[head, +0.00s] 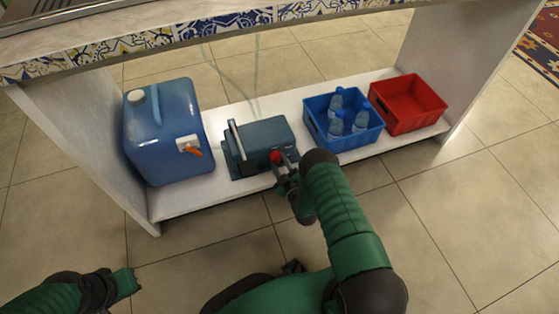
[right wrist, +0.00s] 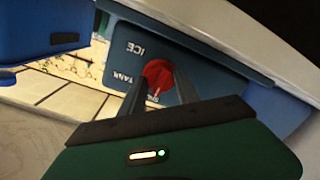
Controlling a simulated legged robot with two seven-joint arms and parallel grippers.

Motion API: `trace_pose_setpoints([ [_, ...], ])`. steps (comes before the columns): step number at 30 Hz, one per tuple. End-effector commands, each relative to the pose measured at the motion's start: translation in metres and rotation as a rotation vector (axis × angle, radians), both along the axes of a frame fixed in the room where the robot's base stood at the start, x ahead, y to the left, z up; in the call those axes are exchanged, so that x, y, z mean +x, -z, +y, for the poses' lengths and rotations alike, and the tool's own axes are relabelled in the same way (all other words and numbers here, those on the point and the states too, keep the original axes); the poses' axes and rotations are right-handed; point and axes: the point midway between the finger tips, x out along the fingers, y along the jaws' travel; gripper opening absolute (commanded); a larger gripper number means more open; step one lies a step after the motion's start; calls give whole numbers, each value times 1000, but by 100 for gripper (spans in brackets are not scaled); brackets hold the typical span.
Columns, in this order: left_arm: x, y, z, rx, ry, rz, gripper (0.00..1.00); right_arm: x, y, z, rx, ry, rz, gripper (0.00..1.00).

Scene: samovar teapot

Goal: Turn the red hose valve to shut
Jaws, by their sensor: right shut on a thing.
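The red hose valve (head: 276,157) is a small round knob on the front of a blue-grey box (head: 263,135) on the low white shelf. In the right wrist view the red valve (right wrist: 158,74) sits between my right gripper's fingers, with a pale mark on its face. The panel around it carries the words ICE and TANK, upside down, and a third word partly hidden by the fingers. My right gripper (head: 284,174) is shut on the valve; it also shows in the right wrist view (right wrist: 160,85).
A blue water canister (head: 165,135) with an orange-handled tap stands left of the box. A blue crate (head: 345,143) with several bottles and an empty red crate (head: 410,125) stand right. A tiled counter edge (head: 210,25) overhangs the shelf. The tiled floor in front is clear.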

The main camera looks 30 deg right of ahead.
Motion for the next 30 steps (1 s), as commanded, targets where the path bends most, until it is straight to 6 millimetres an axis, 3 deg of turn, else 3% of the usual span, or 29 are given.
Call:
trace_pose_setpoints([
  [20,0,-4,0,0,0,0,0,0,2,2,-56,-4,18,0],
  [21,0,-4,0,0,0,0,0,0,2,2,-56,-4,18,43],
  [25,0,-4,0,0,0,0,0,0,2,2,-57,-3,17,59],
  [30,0,-4,0,0,0,0,0,0,1,1,-56,-2,16,59],
])
